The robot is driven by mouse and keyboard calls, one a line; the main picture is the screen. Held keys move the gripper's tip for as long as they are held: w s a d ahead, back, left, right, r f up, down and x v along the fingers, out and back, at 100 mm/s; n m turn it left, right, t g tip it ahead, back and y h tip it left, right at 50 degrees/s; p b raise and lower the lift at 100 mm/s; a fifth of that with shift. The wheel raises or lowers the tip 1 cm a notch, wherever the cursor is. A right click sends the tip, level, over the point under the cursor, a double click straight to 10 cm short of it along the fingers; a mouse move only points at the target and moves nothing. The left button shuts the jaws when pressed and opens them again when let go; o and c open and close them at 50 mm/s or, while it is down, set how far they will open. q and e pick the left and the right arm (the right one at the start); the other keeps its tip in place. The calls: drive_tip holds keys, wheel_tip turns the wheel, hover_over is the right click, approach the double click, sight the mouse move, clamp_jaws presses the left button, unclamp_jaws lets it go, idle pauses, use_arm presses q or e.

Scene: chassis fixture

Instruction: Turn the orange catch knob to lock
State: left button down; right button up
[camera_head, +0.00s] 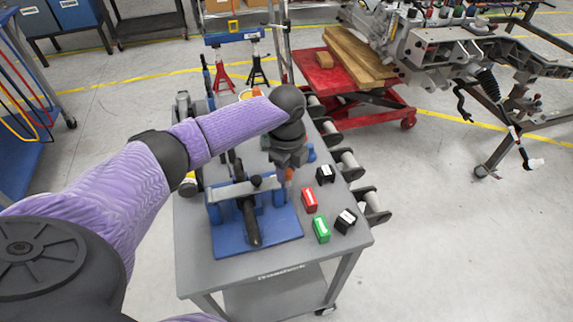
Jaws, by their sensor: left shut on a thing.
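A blue chassis fixture (270,238) with a dark lever across its front stands on the grey cart. My left arm reaches over the cart from the left. My left gripper (287,172) points down at the back right of the fixture and is shut on the orange catch knob (289,174). Only a small patch of orange shows between the fingers. The gripper hides most of the knob, so its turned position cannot be told. My right gripper is not in view.
On the grey cart (200,262), a red block (309,201), a green block (321,230) and two black blocks (325,174) (346,220) lie right of the fixture. Grey rollers (346,163) line the cart's right side. A red lift table (345,75) stands behind.

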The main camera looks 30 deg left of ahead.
use_arm(q)
drive_tip(key=m+p, duration=0.1)
drive_tip(key=m, duration=0.2)
drive_tip(key=shift+r+m+p, duration=0.1)
drive_tip(key=shift+m+p, duration=0.2)
drive_tip(key=shift+p, duration=0.1)
drive_tip(key=m, duration=0.3)
drive_tip(key=shift+m+p, duration=0.3)
drive_tip(key=shift+p, duration=0.1)
drive_tip(key=m, duration=0.9)
drive_tip(key=shift+c, duration=1.6)
unclamp_jaws()
wheel_tip(320, 180, up, 10)
drive_tip(key=p, duration=0.3)
